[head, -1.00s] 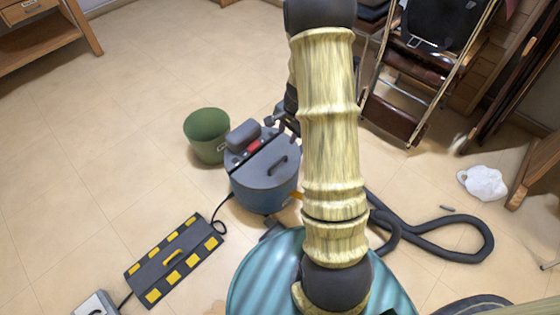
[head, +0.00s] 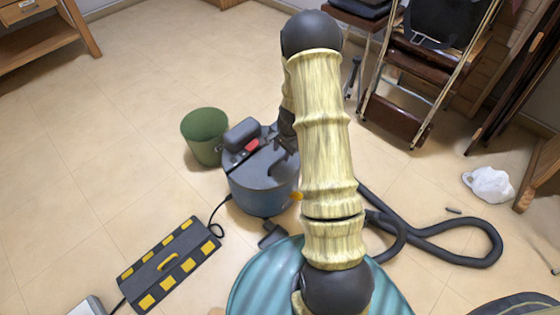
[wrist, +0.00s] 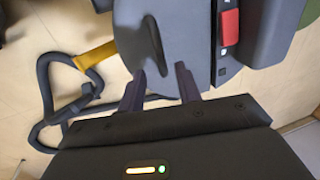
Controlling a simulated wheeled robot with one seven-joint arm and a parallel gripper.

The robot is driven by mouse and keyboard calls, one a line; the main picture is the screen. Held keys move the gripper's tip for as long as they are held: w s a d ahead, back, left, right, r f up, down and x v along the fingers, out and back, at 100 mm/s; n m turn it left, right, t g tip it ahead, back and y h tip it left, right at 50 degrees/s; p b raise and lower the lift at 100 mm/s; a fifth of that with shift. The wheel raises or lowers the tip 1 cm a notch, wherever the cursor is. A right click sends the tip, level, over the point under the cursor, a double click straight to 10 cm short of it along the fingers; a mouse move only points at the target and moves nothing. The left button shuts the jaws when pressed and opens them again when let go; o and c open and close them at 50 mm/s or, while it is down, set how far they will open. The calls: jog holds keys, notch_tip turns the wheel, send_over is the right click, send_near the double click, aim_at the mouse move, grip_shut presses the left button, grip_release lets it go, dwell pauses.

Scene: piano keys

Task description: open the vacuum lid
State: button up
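The vacuum (head: 258,196) is a round blue-grey canister on the floor, partly behind my arm in the head view. Its grey lid (head: 254,172) looks shut; the lid also fills the upper middle of the wrist view (wrist: 190,45). A dark curved handle (wrist: 150,45) stands on the lid. My gripper (wrist: 161,72) is open, its two fingers apart and the handle's near end roughly between or just beyond their tips. Contact cannot be told. In the head view my gripper (head: 285,150) is over the lid's right part, hiding the handle.
A red switch (wrist: 230,27) sits beside the lid on the vacuum's top. A black hose (head: 440,232) curls on the right. A green bin (head: 205,140) stands close left of the vacuum. Folding chairs (head: 425,80) stand behind right.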

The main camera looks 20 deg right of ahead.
aim_at(279, 160)
jog(key=f, duration=0.1)
jog(key=f+b, duration=0.1)
jog(key=f, duration=0.1)
jog(key=w+f, duration=0.1)
jog(key=f, duration=0.1)
jog(key=shift+a+b, duration=0.2)
jog(key=shift+b, duration=0.15)
jog(key=shift+c, duration=0.2)
grip_shut()
